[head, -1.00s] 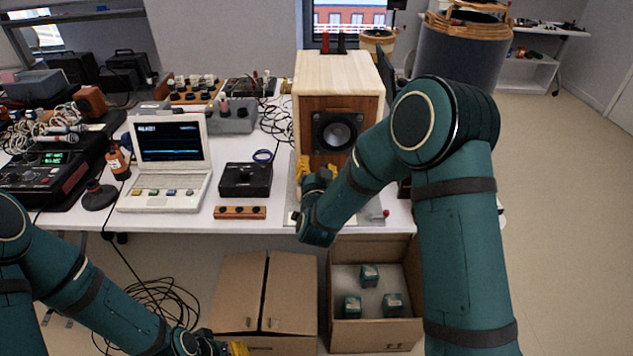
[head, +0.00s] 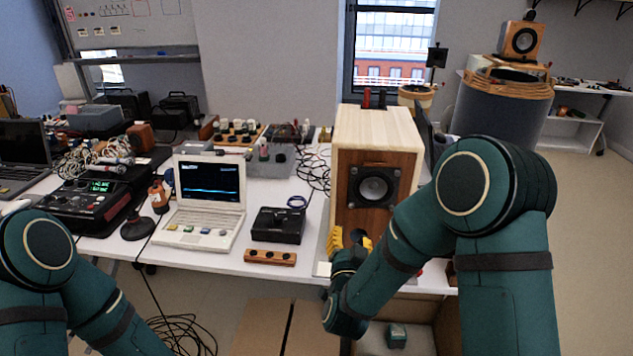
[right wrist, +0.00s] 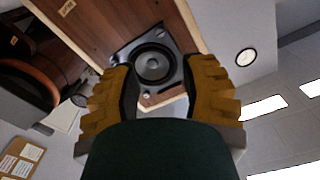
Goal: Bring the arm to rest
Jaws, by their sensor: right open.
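My right gripper (head: 350,240) has yellow fingers and is in front of the lower part of a wooden speaker box (head: 376,140) on the white table. In the right wrist view the two yellow fingers (right wrist: 160,95) stand apart with nothing between them. The speaker's round driver (right wrist: 153,65) shows beyond the fingertips. My right arm covers the speaker's lower right side. My left arm comes in at the lower left of the head view; its gripper is below the picture.
A white laptop-like device (head: 203,205), a black box (head: 278,225) and a wooden strip with knobs (head: 270,257) stand left of the speaker. Cardboard boxes (head: 262,328) are on the floor below the table's front edge. Cables (head: 182,335) lie on the floor.

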